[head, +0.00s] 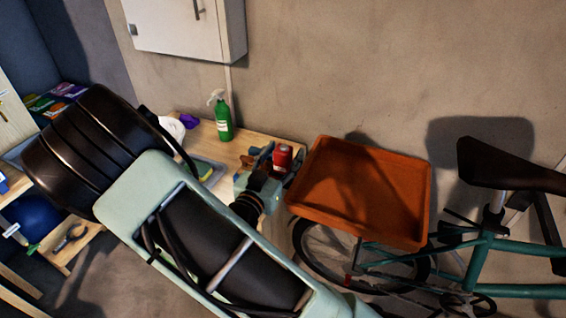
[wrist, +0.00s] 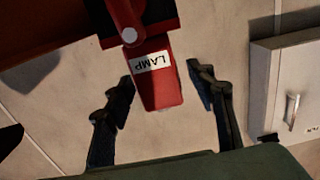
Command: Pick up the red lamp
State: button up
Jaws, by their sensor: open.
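The red lamp (head: 283,155) stands at the right end of the wooden bench in the head view. In the wrist view the red lamp (wrist: 165,92) carries a white label reading "LAMP" and shows between my two dark fingers. My gripper (wrist: 160,73) is open, with one finger on each side of the lamp and a visible gap on both sides. In the head view my gripper (head: 262,160) is just left of the lamp and partly overlaps it. The lamp's lower part is hard to make out there.
An orange tray (head: 421,205) on a teal bicycle (head: 478,262) is close to the lamp's right. A green spray bottle (head: 223,120) and a sponge (head: 205,172) are farther left on the bench (head: 255,140). A white wall cabinet (head: 185,25) hangs above.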

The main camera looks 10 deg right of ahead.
jog(key=shift+c, duration=0.7)
jog(key=c, duration=1.2)
jog(key=shift+r, duration=0.15)
